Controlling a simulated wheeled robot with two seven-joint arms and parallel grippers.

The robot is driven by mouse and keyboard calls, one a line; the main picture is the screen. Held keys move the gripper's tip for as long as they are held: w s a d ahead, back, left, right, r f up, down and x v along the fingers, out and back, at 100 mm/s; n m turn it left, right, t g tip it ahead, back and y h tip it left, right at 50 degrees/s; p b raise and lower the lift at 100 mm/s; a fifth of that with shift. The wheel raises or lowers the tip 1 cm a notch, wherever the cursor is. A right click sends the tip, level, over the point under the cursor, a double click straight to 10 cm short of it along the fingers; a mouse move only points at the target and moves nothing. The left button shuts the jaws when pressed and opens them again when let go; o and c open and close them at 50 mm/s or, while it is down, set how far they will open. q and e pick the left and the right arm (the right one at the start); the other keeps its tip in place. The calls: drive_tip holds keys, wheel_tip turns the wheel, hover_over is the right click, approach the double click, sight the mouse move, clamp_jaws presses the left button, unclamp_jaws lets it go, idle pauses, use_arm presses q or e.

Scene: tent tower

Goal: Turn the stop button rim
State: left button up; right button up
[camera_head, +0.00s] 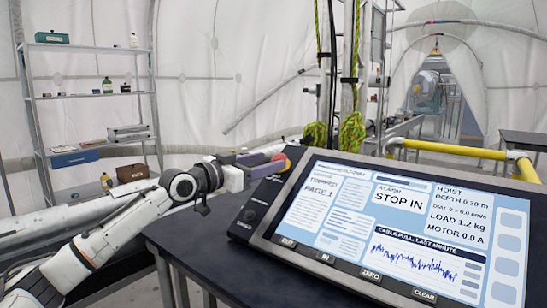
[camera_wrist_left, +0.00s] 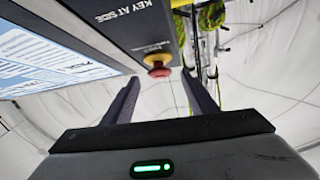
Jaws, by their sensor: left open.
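The stop button (camera_wrist_left: 159,72) is a red knob with a yellowish rim at the side of the console. In the left wrist view it sits between and just beyond my fingertips, with gaps on both sides. In the head view the red button (camera_head: 279,157) shows at the console's upper left edge, partly hidden by my gripper. My left gripper (camera_head: 266,162) is open, its two fingers pointing at the button from the left. I cannot tell if the fingertips reach past the rim. My right gripper is not in view.
The tilted console (camera_head: 258,213) with a lit screen (camera_head: 340,215) reading "STOP IN" stands on a dark table (camera_head: 190,240). A shelf rack (camera_head: 95,95) with boxes and bottles stands at the back left. Ropes (camera_head: 352,132) hang behind the console. A yellow rail (camera_head: 455,149) runs behind right.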

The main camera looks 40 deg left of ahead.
sight(275, 160)
use_arm(q)
drive_tip(key=shift+w+r+p, duration=0.15)
drive_tip(key=shift+w+p, duration=0.25)
drive_tip(key=shift+w, duration=1.3)
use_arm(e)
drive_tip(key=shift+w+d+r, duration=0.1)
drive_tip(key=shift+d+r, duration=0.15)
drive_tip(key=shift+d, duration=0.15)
